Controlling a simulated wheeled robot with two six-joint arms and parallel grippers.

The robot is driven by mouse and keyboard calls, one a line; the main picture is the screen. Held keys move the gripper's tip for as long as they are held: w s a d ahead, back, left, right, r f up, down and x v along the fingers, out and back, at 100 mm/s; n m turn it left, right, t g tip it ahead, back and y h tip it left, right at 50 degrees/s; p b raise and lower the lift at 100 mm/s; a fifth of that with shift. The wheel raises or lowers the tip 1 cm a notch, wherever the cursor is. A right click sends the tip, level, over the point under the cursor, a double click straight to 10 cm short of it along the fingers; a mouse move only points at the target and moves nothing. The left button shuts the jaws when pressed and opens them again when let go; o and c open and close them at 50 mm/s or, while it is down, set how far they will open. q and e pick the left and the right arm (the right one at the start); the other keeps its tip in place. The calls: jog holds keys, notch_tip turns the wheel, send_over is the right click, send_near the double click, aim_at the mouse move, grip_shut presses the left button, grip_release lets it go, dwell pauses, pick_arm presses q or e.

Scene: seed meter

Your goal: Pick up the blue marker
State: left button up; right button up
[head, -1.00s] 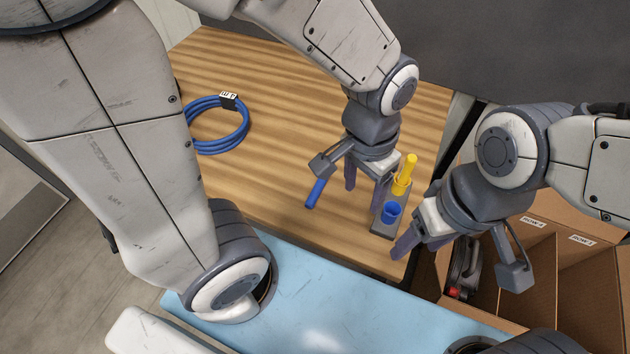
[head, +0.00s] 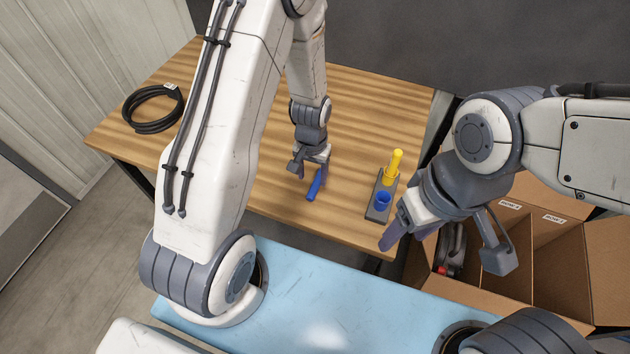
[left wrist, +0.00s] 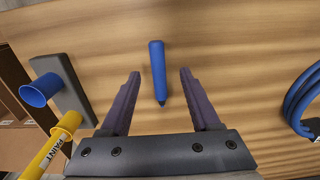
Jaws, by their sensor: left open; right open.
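The blue marker (head: 314,188) lies on the wooden table near its front edge. In the left wrist view the blue marker (left wrist: 157,66) lies between the lines of my two fingers, its dark tip toward the gripper. My left gripper (head: 311,174) is open and empty, over the marker's far end in the head view. Its fingers flank the marker in the left wrist view (left wrist: 160,78); I cannot tell the remaining height. My right gripper (head: 405,240) is open and empty, just beyond the table's right front corner.
A grey holder (head: 373,213) with a blue cup (head: 383,200) and a yellow paint marker (head: 393,163) stands right of the marker. A black coil (head: 152,126) lies far left. A blue coil (left wrist: 296,98) shows in the left wrist view. A divided cardboard box (head: 553,268) stands at right.

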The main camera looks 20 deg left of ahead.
aim_at(314, 187)
pick_arm(q)
jog(key=shift+f+p, duration=0.35)
jog(key=shift+f, duration=0.2)
jog(key=f, duration=0.1)
jog(key=f+p, duration=0.1)
jog(key=f, duration=0.1)
jog(key=shift+w+d, duration=0.15)
jog(key=shift+w, duration=0.05)
jog(key=shift+f, duration=0.65)
grip_shut()
